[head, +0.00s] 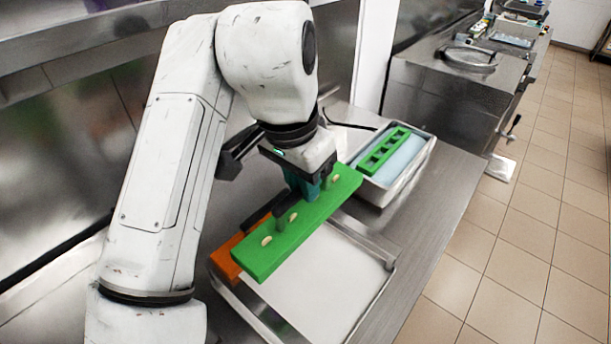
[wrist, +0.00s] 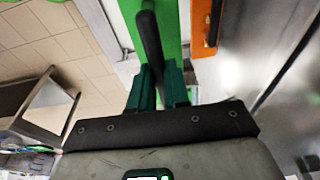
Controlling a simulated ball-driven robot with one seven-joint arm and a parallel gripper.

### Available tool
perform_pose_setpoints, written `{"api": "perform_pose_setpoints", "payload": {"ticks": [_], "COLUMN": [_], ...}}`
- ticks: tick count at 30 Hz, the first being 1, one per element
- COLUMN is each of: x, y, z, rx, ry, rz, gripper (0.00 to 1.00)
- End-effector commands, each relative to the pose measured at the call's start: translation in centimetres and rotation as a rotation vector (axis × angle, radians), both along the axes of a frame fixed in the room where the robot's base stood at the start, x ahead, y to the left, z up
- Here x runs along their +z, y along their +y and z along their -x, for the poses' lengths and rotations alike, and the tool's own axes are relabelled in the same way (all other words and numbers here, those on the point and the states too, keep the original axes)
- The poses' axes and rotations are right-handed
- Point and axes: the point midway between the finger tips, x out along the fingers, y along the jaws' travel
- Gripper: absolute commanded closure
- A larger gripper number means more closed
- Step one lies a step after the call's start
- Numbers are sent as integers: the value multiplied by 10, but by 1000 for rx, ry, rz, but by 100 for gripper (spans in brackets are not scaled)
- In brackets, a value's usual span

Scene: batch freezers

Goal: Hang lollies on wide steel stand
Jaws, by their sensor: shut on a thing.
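My gripper (head: 306,188) is shut on the dark handle (wrist: 150,40) of a long green bar (head: 300,225), with teal fingers on either side of it. Several pale stick ends show on the bar's top. The bar is above a steel stand (head: 372,246) with raised rails, over a pale tray (head: 325,285). I cannot tell whether it touches the rails. An orange bar (head: 226,263) lies beside it on the left, partly hidden by the green one. In the wrist view, the orange bar (wrist: 203,25) shows at the upper right. Any lollies under the green bar are hidden.
A pale-rimmed steel tub (head: 408,178) with a green slotted frame (head: 384,150) over bluish contents stands behind the stand on the right. The steel counter (head: 425,240) is bare along its right edge. Tiled floor (head: 500,270) lies open to the right.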

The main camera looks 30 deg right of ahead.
Motion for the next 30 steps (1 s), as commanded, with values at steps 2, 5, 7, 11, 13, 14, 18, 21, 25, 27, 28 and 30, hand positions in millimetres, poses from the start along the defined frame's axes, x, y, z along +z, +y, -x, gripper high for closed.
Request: {"api": "perform_pose_setpoints", "payload": {"ticks": [2,5,7,11,13,14,18,21,25,27,28,30], "x": [-6,-13,-19,-31,-37,-40,-48,-51,-51,-51,-51,-51], "y": [0,0,0,0,0,0,0,0,0,0,0,0], "z": [0,0,0,0,0,0,0,0,0,0,0,0], "rx": [0,1,1,1,1,1,1,1,1,1,1,1], "ry": [-1,-1,0,-1,-1,-1,-1,-1,-1,-1,-1,-1], "rz": [0,0,0,0,1,1,0,0,0,0,0,0], "gripper": [100,100,100,100,100,100,100,100,100,100,100,100]}}
